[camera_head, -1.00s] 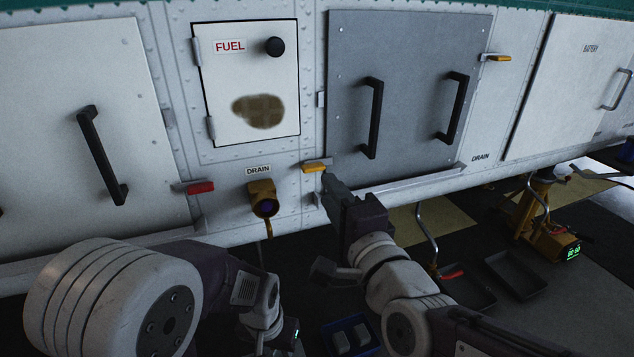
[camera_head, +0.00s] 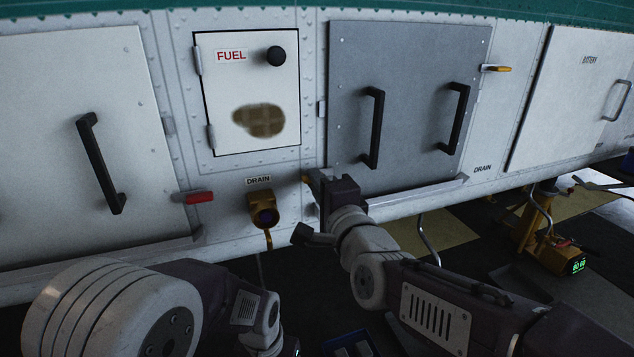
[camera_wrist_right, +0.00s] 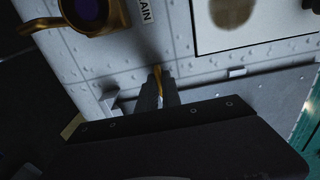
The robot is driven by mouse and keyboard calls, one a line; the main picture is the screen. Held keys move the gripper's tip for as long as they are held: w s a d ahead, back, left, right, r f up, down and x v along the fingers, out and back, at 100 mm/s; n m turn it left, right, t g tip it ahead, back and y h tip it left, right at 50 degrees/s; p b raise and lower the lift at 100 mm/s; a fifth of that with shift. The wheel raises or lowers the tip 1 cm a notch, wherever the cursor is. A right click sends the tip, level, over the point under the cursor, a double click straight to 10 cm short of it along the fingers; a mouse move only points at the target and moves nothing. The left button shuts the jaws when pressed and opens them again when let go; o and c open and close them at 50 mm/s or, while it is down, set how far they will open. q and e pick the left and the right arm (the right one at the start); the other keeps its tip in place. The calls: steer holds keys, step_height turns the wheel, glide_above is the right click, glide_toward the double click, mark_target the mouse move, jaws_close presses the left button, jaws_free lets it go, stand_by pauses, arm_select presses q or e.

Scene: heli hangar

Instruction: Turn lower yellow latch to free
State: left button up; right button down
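The lower yellow latch (camera_head: 305,179) is at the lower left corner of the grey hatch, mostly hidden behind my right gripper (camera_head: 313,181) in the head view. In the right wrist view the yellow latch (camera_wrist_right: 157,82) shows as a thin strip between the two dark fingers of my right gripper (camera_wrist_right: 158,92). The fingers are close together, one on each side of it, with almost no gap. My left arm is low at the left in the head view; its gripper fingers are out of sight.
The grey hatch (camera_head: 405,115) has two black handles and an upper yellow latch (camera_head: 497,68). Left of my right gripper are the drain fitting (camera_head: 264,208), a red latch (camera_head: 198,197) and the fuel panel (camera_head: 222,100). A ledge (camera_head: 420,197) runs below the hatch.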

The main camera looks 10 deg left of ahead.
steer(key=shift+n, duration=0.4)
steer(key=shift+n+p, duration=1.7)
steer(key=shift+n, duration=6.8)
steer(key=c, duration=1.5)
jaws_free()
